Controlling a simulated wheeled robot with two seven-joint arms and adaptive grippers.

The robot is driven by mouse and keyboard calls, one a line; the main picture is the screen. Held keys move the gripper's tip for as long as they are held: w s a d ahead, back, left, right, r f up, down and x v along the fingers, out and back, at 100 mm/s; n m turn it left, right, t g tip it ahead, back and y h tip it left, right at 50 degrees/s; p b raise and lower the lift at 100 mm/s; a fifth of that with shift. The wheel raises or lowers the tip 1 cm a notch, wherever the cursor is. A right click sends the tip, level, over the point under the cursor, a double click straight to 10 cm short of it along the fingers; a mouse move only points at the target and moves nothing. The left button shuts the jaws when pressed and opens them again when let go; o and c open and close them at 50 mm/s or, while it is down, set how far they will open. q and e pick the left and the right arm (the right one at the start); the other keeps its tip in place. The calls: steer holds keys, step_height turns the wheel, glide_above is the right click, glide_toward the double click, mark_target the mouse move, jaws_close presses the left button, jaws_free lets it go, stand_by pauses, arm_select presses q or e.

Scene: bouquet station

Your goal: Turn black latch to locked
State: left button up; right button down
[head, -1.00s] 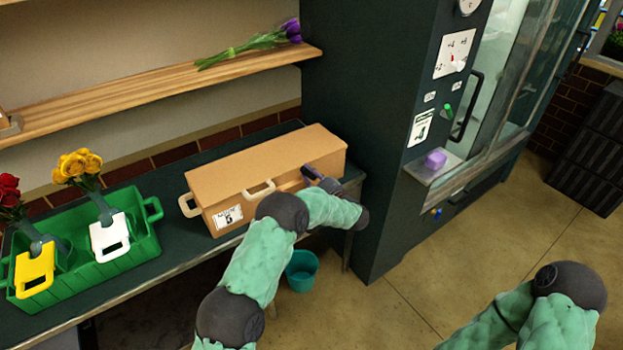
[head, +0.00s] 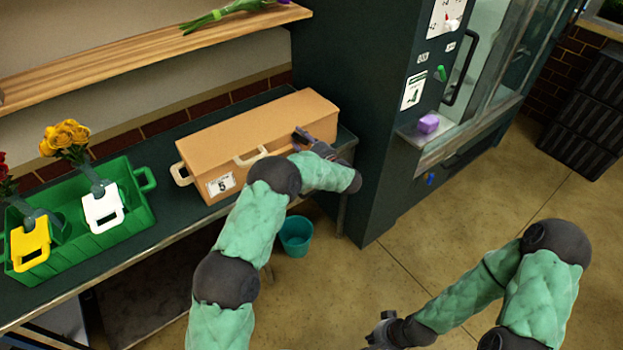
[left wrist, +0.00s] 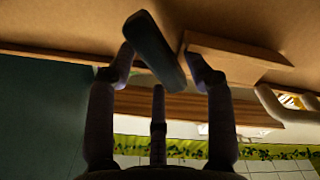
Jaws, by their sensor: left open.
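The black latch (left wrist: 154,48) shows in the left wrist view as a dark bar, tilted, on the front of the tan box (left wrist: 60,22). In the head view the long tan box (head: 250,124) lies closed on the dark bench, and my left gripper (head: 303,141) is at its front near the right end, covering the latch. In the left wrist view my left gripper (left wrist: 162,66) is open, with one finger on each side of the latch. Whether the fingers touch it, I cannot tell. My right gripper (head: 380,334) is low at the bottom edge, away from the box.
A green crate (head: 145,215) with flowers in holders stands left of the box. A dark cabinet (head: 345,80) rises close to the box's right end. A teal bucket (head: 295,237) is on the floor below. The box's handle (head: 250,157) is left of my left gripper.

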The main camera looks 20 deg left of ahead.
arm_select(q)
steer(key=m+p, duration=0.1)
steer(key=m, duration=0.1)
steer(key=m+p, duration=0.2)
steer(key=shift+w+d+m+p, duration=0.2)
steer(key=shift+m+p, duration=0.1)
steer(key=shift+m, duration=0.1)
steer(key=p+v, duration=0.2)
steer(key=v, duration=0.9)
step_height(320, 180, down, 13)
steer(key=m+t+h+b, duration=0.1)
steer(key=m+h+b, duration=0.2)
steer(key=m+h, duration=0.3)
steer(key=s+d+f+m+g+h+b, duration=0.1)
steer(key=s+f+m+g+h+b, duration=0.1)
steer(key=s+f+h, duration=0.4)
steer(key=shift+s+d+f+g, duration=0.25)
steer(key=shift+s+f+g, duration=0.15)
steer(key=shift+s+f, duration=2.25)
steer(key=shift+w+f, duration=0.4)
